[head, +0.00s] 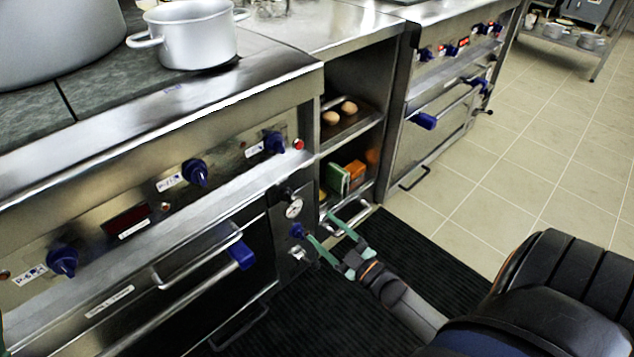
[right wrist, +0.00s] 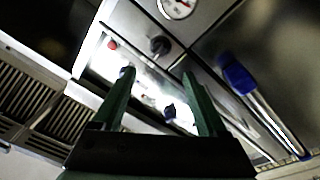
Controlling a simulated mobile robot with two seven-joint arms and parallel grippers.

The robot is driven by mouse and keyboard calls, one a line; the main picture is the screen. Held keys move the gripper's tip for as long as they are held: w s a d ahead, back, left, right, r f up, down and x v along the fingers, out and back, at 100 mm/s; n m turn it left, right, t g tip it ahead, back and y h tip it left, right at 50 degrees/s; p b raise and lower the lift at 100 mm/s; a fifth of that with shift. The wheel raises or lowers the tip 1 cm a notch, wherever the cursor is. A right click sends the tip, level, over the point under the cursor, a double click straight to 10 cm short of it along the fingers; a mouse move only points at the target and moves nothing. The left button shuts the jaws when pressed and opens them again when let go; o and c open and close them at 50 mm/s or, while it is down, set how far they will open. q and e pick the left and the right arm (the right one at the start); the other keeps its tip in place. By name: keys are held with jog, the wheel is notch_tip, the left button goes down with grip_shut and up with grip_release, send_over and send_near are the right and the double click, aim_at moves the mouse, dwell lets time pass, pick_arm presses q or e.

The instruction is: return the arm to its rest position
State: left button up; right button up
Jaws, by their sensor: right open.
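My right arm comes in from the lower right in the head view. My right gripper (head: 319,225) has green fingers spread apart, with nothing between them. It is in front of the stove's control panel, near a round gauge (head: 293,208) and a blue knob (head: 297,230). I cannot tell whether a fingertip touches the panel. In the right wrist view the open fingers (right wrist: 158,75) stand apart before a bright metal panel with dark knobs.
A silver pot (head: 195,38) stands on the stove top beside a larger stockpot (head: 55,40). Oven handles (head: 200,275) stick out at the left. An open shelf (head: 350,125) holds brown round items and boxes. A black mat (head: 330,310) lies below; tiled floor (head: 540,170) is clear at right.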

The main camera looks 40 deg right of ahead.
dwell(0.6)
